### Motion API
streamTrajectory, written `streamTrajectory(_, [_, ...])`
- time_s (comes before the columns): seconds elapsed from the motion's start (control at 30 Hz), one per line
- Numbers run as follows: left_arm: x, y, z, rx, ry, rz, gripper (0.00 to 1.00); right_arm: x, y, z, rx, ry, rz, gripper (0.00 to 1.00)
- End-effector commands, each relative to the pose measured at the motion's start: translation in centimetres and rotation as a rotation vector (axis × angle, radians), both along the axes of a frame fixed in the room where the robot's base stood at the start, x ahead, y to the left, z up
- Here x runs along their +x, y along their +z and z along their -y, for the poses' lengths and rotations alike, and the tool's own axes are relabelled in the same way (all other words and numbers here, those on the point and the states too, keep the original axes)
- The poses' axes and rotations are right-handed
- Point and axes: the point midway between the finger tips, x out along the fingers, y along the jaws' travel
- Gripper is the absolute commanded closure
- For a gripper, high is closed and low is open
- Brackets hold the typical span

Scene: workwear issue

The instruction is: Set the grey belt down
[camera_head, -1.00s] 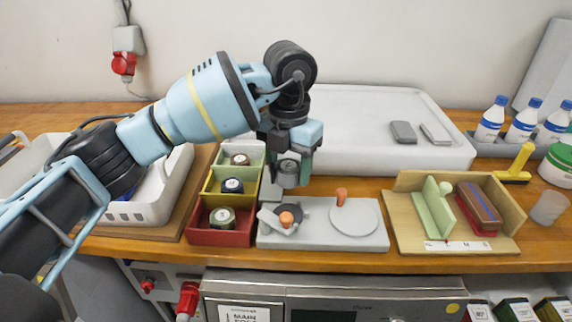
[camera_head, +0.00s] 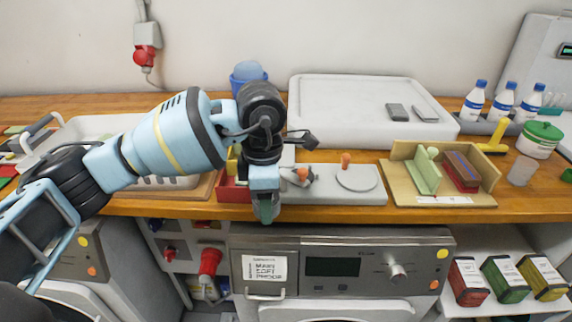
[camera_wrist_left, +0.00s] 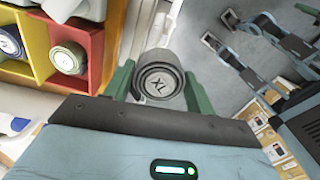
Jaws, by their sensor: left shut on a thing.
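The grey belt (camera_wrist_left: 160,84) is a tight roll with a dark-lettered round end, seen in the left wrist view. My left gripper (camera_wrist_left: 160,76) is shut on it, with one green finger on each side. In the head view my left gripper (camera_head: 264,208) points down at the bench's front edge, in front of the coloured bins and the grey fixture plate. The belt is mostly hidden there by the gripper. The red bin (camera_head: 234,190) is partly covered by my arm; in the left wrist view it holds another rolled belt (camera_wrist_left: 68,58). My right gripper is not seen.
The grey fixture plate (camera_head: 325,197) carries orange knobs and a round disc (camera_head: 357,178). A wooden holder (camera_head: 470,199) is to its right and a big white tray (camera_head: 300,125) behind. A white basket (camera_head: 75,132) is at left. Machines stand below the bench edge.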

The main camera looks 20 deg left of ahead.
Motion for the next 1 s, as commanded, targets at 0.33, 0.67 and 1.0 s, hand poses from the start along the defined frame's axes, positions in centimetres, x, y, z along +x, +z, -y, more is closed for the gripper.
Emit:
streamTrajectory(0.33, [-4.5, -3.3, -1.6, 0.014, -0.767, -0.009, 0.70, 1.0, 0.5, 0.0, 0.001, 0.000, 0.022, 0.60])
streamTrajectory(0.67, [-9.3, -5.7, -2.8, 0.014, -1.488, -0.022, 0.70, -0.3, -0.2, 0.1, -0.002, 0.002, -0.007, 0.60])
streamTrajectory(1.0, [-12.5, -6.9, -3.4, 0.004, -1.933, -0.025, 0.70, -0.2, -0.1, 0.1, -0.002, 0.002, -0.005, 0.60])
